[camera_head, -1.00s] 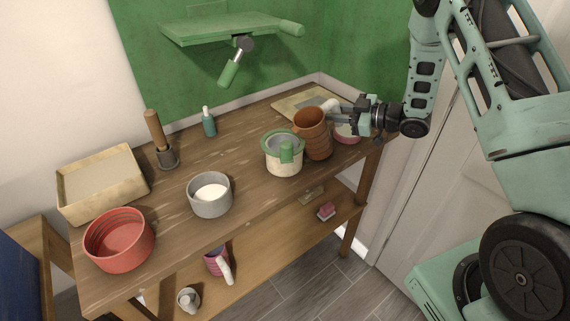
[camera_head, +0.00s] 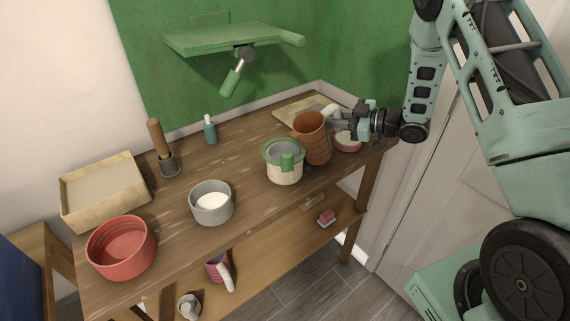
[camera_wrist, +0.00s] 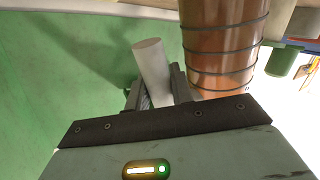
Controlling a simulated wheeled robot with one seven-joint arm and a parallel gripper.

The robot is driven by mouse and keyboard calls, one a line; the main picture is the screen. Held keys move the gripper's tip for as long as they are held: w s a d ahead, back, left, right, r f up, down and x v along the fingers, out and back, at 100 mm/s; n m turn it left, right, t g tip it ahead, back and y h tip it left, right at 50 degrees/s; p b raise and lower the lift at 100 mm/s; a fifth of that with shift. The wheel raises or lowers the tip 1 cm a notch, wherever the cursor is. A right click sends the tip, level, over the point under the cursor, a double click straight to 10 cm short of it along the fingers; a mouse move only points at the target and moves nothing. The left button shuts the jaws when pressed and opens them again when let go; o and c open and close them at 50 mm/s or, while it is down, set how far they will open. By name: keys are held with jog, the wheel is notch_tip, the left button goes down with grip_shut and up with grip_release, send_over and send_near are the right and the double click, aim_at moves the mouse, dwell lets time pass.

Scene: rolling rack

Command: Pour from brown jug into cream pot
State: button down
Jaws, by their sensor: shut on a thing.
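The brown jug (camera_head: 315,145) has a white handle (camera_head: 331,111). My gripper (camera_head: 346,117) comes from the right and is shut on this handle. The jug leans slightly left, with its mouth at the upper right edge of the cream pot; I cannot tell how far its base is above the table. In the wrist view the handle (camera_wrist: 152,70) stands between the fingers and the ringed jug (camera_wrist: 222,50) is to its right. The cream pot (camera_head: 284,176) stands upright on the table, with a green rim and green handle. No stream shows, and the jug's contents are hidden.
A wooden table (camera_head: 240,225) carries a grey bowl (camera_head: 211,217), a red bowl (camera_head: 120,265) and a cream tray (camera_head: 110,205) to the left. A green wall shelf (camera_head: 230,38) hangs above.

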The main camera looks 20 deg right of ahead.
jog(key=shift+r+p, duration=1.45)
jog(key=shift+r, duration=1.1)
jog(key=shift+d, duration=0.1)
jog(key=shift+d+f+m+t+y+b, duration=0.1)
jog(key=shift+f+m+t+y+b, duration=0.2)
jog(key=shift+m+y+b, duration=0.55)
jog(key=shift+w+r+m, duration=0.1)
jog(key=shift+m, duration=0.45)
jog(key=shift+r+t, duration=0.2)
jog(key=shift+t, duration=0.1)
jog(key=s+a+r+p, duration=0.1)
jog(key=s+a+r, duration=0.1)
jog(key=s, duration=0.7)
jog(key=shift+s+a+r+p, duration=0.15)
jog(key=shift+s+r+p, duration=0.25)
jog(key=shift+r, duration=0.05)
